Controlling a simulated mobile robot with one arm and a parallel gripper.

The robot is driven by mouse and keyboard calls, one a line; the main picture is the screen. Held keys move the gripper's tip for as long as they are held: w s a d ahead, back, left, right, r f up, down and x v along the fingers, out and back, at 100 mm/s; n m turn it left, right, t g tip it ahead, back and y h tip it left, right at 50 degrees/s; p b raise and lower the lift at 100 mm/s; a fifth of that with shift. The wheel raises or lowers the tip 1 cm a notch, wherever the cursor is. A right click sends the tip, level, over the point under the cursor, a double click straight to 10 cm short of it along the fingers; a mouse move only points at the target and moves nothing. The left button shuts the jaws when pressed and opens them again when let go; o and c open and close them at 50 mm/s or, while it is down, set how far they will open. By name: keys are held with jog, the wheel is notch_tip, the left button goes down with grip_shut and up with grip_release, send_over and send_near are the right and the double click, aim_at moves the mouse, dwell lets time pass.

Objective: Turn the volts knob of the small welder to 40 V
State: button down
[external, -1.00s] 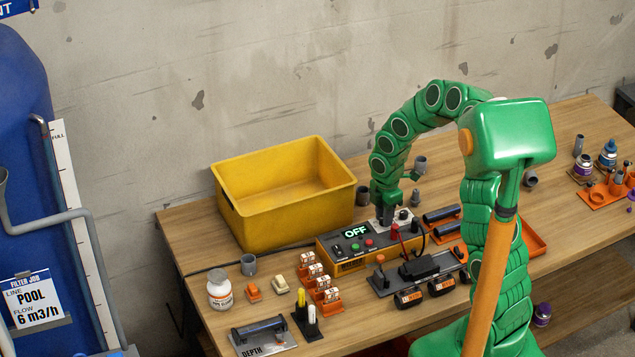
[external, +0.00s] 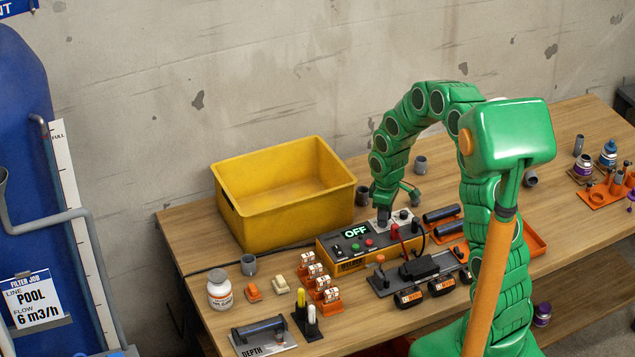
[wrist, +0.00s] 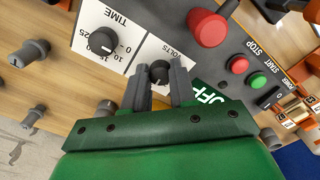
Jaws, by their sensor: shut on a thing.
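The small welder (external: 350,266) is a grey and orange box on the bench with its display (external: 356,231) reading OFF. In the wrist view its dark volts knob (wrist: 159,72) sits on a white plate marked VOLTS, between the fingertips of my gripper (wrist: 161,77). My gripper is shut on the knob from above. In the external view my gripper (external: 384,216) hides the knob. The knob's exact setting is not readable. The time knob (wrist: 103,41) stands beside it with its own scale.
Red and green buttons and a large red plug (wrist: 208,27) are on the welder's face. A yellow bin (external: 240,222) stands behind left. Grey pipe fittings (external: 420,165) stand behind the arm. A black device on a plate (external: 420,268) and battery packs lie in front.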

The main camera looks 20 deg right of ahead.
jog(key=m, duration=0.5)
jog(key=shift+m, duration=0.3)
jog(key=shift+a+m, duration=0.1)
jog(key=shift+m, duration=2.1)
jog(key=c, duration=0.9)
grip_release()
jog(key=shift+r, duration=0.1)
notch_tip(320, 180, up, 7)
jog(key=shift+f, duration=0.1)
jog(key=shift+r, duration=0.4)
